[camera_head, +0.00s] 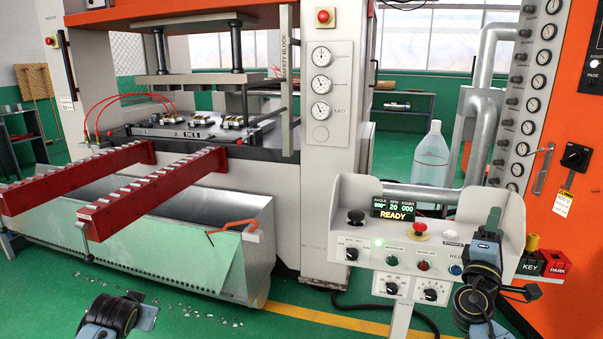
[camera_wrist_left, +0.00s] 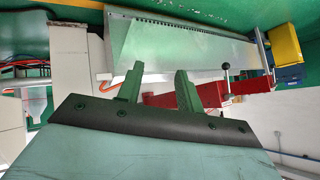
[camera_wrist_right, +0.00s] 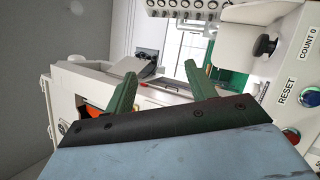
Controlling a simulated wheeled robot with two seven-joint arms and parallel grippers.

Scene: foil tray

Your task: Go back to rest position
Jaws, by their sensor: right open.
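My right gripper (camera_wrist_right: 160,69) is open, with its two green fingers wide apart and nothing between them. In the head view its dark fingers (camera_head: 491,219) point up in front of the right side of the grey control console (camera_head: 342,207). My left gripper (camera_wrist_left: 159,69) shows two green fingers with a gap and nothing held between them. In the left wrist view a metal bin (camera_wrist_left: 180,45) and a red rail (camera_wrist_left: 190,98) lie beyond the fingers. In the head view only part of my left arm shows at the lower left; its fingers are not clear there.
The press (camera_head: 328,165) stands behind, with two red rails (camera_head: 150,195) reaching out over the metal bin (camera_head: 262,222). The console shows READY. An orange cabinet (camera_head: 570,200) with KEY and PARK boxes is at the right. Green floor (camera_head: 260,325) lies open in front, with small scraps near the bin.

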